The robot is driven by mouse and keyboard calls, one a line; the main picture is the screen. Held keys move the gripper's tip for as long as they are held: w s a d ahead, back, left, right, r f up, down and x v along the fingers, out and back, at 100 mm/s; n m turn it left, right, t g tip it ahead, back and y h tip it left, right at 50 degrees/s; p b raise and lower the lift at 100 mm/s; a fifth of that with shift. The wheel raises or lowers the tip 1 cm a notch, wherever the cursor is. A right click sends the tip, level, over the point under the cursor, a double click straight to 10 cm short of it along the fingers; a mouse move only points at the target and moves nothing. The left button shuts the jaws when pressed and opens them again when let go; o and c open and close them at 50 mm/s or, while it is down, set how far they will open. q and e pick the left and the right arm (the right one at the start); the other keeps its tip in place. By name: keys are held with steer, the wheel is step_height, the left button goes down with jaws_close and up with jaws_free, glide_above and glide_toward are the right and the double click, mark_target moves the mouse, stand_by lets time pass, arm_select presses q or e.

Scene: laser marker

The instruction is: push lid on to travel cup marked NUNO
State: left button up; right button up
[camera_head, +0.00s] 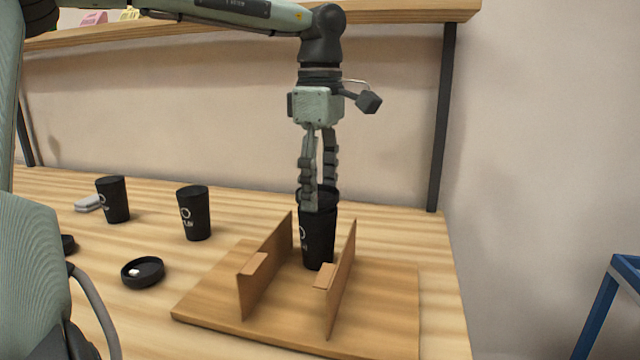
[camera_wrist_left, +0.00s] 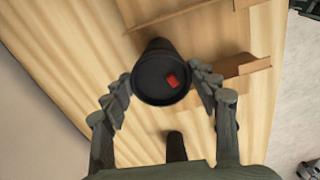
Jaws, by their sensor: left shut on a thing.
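A black travel cup (camera_head: 319,240) stands upright between the two walls of a wooden holder (camera_head: 390,290); its white lettering is partly hidden, so I cannot read the name. My left gripper (camera_head: 318,195) points down at the cup's top, shut on a black round lid. In the left wrist view the lid (camera_wrist_left: 152,88) with a red tab (camera_wrist_left: 172,81) lies between the fingertips (camera_wrist_left: 165,84), with the cup body (camera_wrist_left: 158,45) showing behind it. The lid is at the cup's mouth; I cannot tell whether it is fully seated. My right gripper is not in view.
Two more black cups (camera_head: 113,200) (camera_head: 195,213) stand to the left on the wooden table (camera_head: 145,310). A loose black lid (camera_head: 143,272) with a pale tab lies left of the holder. A shelf (camera_head: 400,10) runs overhead, with a dark post (camera_head: 442,120) at the back right.

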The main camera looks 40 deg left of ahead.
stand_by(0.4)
arm_select(q)
steer(key=o, duration=1)
steer(key=shift+o, duration=0.2)
steer(key=o, duration=0.4)
